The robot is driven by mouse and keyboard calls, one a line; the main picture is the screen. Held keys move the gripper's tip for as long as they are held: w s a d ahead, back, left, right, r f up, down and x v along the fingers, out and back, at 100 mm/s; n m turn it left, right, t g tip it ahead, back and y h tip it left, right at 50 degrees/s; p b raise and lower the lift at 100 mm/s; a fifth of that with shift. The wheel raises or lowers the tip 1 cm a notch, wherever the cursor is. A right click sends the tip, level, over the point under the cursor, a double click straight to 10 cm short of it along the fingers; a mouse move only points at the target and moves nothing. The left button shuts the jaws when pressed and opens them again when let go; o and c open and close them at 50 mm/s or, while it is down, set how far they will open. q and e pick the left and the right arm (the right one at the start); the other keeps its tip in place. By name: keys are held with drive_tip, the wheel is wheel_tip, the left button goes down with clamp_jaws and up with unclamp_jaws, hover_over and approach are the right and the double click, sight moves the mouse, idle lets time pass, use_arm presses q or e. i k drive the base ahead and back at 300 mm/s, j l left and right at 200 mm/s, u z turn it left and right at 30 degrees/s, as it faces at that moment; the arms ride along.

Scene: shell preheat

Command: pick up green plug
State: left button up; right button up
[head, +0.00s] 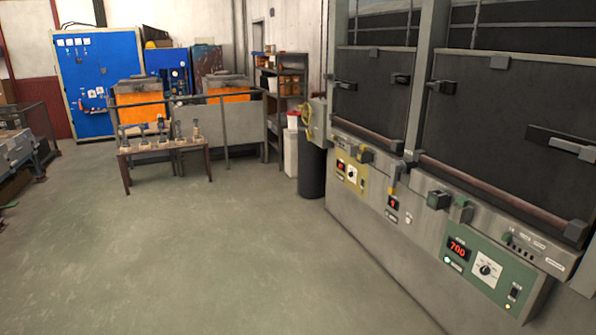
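Neither of my grippers is in view.
The furnace (430,235) with dark doors fills the right side. A low rack (165,148) stands mid-left. The floor (220,255) in front is clear.

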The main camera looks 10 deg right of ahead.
sight(463, 202)
drive_tip(key=i+l+z, duration=0.15)
drive_tip(key=i+z, duration=0.15)
drive_tip(key=z, duration=0.15)
drive_tip(key=i+z, duration=0.3)
drive_tip(key=z, duration=0.15)
drive_tip(key=i+z, duration=0.45)
drive_tip(key=i+j+z, duration=0.15)
drive_tip(key=z, duration=0.3)
drive_tip(key=i, duration=0.05)
